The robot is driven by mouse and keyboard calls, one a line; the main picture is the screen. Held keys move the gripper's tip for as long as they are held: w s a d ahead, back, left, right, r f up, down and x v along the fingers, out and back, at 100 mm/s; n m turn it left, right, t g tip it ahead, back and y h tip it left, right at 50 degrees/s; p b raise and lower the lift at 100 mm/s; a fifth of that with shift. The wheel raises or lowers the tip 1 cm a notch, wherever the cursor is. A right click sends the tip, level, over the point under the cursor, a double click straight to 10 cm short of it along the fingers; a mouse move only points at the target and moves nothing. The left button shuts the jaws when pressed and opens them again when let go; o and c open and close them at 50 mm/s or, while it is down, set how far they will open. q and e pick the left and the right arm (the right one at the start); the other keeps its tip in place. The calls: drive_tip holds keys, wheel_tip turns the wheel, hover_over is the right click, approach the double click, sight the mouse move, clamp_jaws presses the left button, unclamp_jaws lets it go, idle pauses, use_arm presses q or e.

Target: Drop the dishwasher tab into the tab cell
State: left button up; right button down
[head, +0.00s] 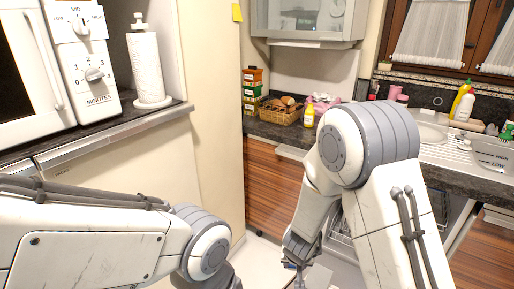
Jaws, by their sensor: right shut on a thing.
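My right arm reaches down in front of the counter. Its gripper (297,268) is at the bottom edge of the head view, small and partly cut off. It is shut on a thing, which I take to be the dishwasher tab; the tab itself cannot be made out. A wire rack (341,238) of the open dishwasher shows beside my right forearm, which covers much of the machine. The tab cell cannot be made out. My left arm comes in from the left, and its gripper is out of the picture below.
The dark counter (272,131) holds a wicker basket (280,111), a yellow bottle (309,116) and stacked boxes (252,92). A microwave (85,62) and paper roll (147,66) stand at left.

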use_arm(q)
wheel_tip(320, 180, down, 18)
drive_tip(key=b, duration=1.5)
drive_tip(key=shift+b, duration=0.35)
use_arm(e)
drive_tip(key=w+d+f+m, duration=0.1)
drive_tip(key=d+f, duration=0.3)
drive_tip(key=f, duration=0.7)
drive_tip(key=w+d+f+m+h, duration=0.1)
drive_tip(key=d+f, duration=0.4)
drive_tip(key=f, duration=0.6)
drive_tip(key=shift+w+f+m+h, duration=0.3)
drive_tip(key=shift+w+m, duration=0.25)
drive_tip(key=shift+m, duration=0.55)
use_arm(q)
drive_tip(key=shift+a, duration=0.1)
use_arm(e)
drive_tip(key=shift+r, duration=0.1)
drive_tip(key=shift+c, duration=1.8)
unclamp_jaws()
drive_tip(key=shift+g, duration=0.3)
use_arm(q)
wheel_tip(320, 180, up, 6)
drive_tip(key=p, duration=0.6)
use_arm(e)
drive_tip(key=v, duration=1)
drive_tip(key=shift+a+r, duration=0.15)
